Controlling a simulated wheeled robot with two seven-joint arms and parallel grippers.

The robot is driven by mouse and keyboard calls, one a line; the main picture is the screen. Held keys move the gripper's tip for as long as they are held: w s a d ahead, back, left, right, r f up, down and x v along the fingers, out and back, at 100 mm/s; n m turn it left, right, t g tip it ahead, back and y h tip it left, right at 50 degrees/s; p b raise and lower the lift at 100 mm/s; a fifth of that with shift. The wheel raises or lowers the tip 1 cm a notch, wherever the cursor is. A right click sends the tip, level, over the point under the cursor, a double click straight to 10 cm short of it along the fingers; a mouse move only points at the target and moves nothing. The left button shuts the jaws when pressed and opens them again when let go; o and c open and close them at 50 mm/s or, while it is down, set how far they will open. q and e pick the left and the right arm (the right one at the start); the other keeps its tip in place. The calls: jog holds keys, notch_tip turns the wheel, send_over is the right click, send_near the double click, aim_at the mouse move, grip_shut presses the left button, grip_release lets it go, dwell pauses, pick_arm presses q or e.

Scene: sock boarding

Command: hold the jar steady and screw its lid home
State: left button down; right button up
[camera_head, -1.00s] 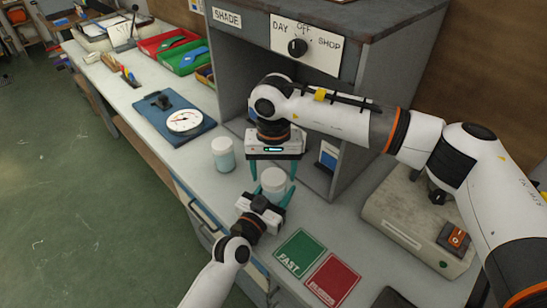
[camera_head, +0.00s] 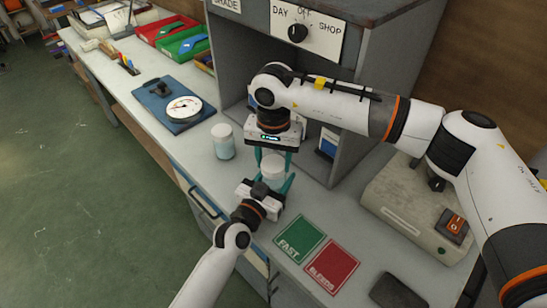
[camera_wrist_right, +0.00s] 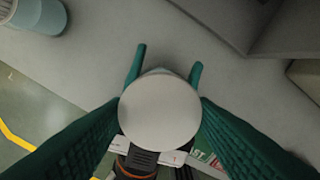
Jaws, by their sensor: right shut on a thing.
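A jar (camera_head: 272,180) stands on the bench in front of the grey cabinet, with a round white lid (camera_wrist_right: 160,112) over its top. My right gripper (camera_head: 273,160) points down from above. Its teal fingers are shut on the lid, one on each side in the right wrist view. My left gripper (camera_head: 272,182) comes in low from the front, its fingers on either side of the jar below the lid, apparently shut on it. The lid hides most of the jar from above, and I cannot tell how tightly the lid sits.
A second jar (camera_head: 223,141) with a white top stands to the left. A blue board with a dial (camera_head: 184,108) lies beyond it. A green card (camera_head: 299,238) and a red card (camera_head: 332,266) lie at the front right. A beige machine (camera_head: 415,208) stands at the right.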

jog(key=m, duration=0.9)
jog(key=shift+m, duration=0.4)
jog(key=m, duration=0.4)
jog(key=shift+m, duration=0.4)
jog(key=m, duration=1.8)
jog(key=shift+m, duration=0.3)
jog(key=m, duration=0.4)
jog(key=shift+f+m, duration=0.1)
jog(key=shift+m, duration=0.3)
jog(key=o, duration=1.2)
